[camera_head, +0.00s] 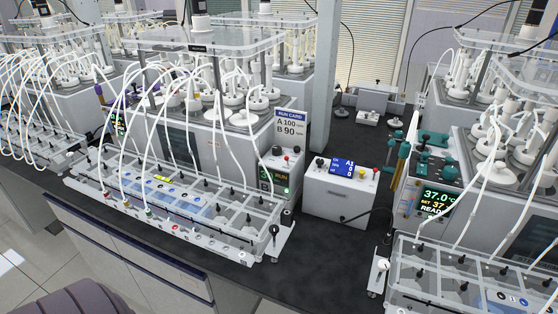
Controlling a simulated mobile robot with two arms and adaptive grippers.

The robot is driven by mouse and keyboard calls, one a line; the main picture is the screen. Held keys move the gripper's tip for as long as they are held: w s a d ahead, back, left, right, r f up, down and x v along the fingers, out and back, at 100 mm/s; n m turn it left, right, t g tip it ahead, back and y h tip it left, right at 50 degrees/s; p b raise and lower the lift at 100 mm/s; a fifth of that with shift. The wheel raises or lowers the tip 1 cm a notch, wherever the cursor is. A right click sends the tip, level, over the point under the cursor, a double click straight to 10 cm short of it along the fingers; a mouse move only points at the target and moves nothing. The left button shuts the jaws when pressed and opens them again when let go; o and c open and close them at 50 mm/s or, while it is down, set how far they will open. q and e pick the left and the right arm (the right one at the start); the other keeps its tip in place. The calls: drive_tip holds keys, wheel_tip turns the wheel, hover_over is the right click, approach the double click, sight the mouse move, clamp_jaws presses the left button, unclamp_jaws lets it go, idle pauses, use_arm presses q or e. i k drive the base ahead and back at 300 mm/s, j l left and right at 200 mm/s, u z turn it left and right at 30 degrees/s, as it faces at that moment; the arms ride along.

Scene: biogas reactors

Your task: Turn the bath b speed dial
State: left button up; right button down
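Neither of my grippers is in view. A run card (289,123) reading "A 100" and "B 90" stands upright near the middle. Below it is a control box with a dark display (273,181) that seems to read "RUN", with a black knob (277,151) and a red button on top. To the right stands a white box (338,199) with a blue display (343,168) and a small dark knob (320,161) on top. A right-hand reactor unit has a display (436,200) reading 37.0 °C. I cannot tell which control is the bath b speed dial.
Reactor baths with clear lids and white tubes crowd the dark bench (270,275). Clear bottle racks (180,205) stand in front of the left and right units. A grey post (324,75) rises behind the white box. Bare bench shows between the front racks. A dark cable lies beside the white box.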

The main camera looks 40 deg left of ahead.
sight(277, 151)
drive_tip(key=u, duration=1.25)
